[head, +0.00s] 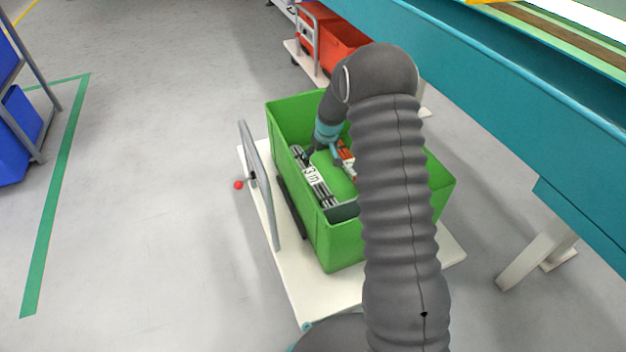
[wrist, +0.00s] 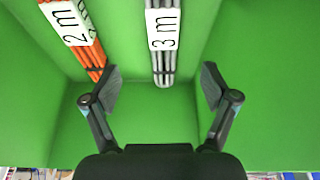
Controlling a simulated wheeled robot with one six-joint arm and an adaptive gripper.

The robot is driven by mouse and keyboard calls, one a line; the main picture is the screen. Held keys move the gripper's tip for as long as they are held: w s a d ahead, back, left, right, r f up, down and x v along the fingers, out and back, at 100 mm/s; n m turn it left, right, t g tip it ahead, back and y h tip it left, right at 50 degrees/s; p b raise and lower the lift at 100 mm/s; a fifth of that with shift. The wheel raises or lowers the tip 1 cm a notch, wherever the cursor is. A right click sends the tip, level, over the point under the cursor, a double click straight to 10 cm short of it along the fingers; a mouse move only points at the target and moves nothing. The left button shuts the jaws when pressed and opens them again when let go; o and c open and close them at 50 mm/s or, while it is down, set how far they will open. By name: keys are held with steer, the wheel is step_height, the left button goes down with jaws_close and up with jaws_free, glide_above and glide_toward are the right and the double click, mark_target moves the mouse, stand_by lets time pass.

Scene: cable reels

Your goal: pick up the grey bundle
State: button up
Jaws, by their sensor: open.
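The grey bundle (head: 322,190) lies inside a green crate (head: 340,242), along its left side in the head view, with a white "3 m" label. In the wrist view the grey bundle (wrist: 164,62) runs down from the top edge, and its near end lies between my fingertips in the picture. My gripper (wrist: 160,72) is open and empty, with a finger to either side of the bundle. I cannot tell its height above the bundle. In the head view my arm hides part of the crate, and the fingertips are not clear.
An orange bundle (wrist: 84,40) labelled "2 m" lies left of the grey one in the wrist view, close to the left finger. The crate stands on a white cart (head: 300,275) with a grey handle (head: 259,185). A teal bench (head: 480,95) stands to the right.

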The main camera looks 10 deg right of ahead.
glide_above(313, 176)
steer(key=s+d, duration=0.1)
step_height(313, 176, down, 8)
steer(key=shift+s+b, duration=0.15)
steer(key=shift+b, duration=0.15)
steer(key=shift+a+x, duration=0.15)
steer(key=shift+x, duration=1.25)
steer(key=shift+a+x, duration=0.1)
steer(key=shift+x, duration=1.25)
steer(key=shift+s, duration=0.1)
steer(key=c, duration=1.4)
steer(key=shift+r, duration=0.1)
jaws_close()
steer(key=shift+r, duration=0.1)
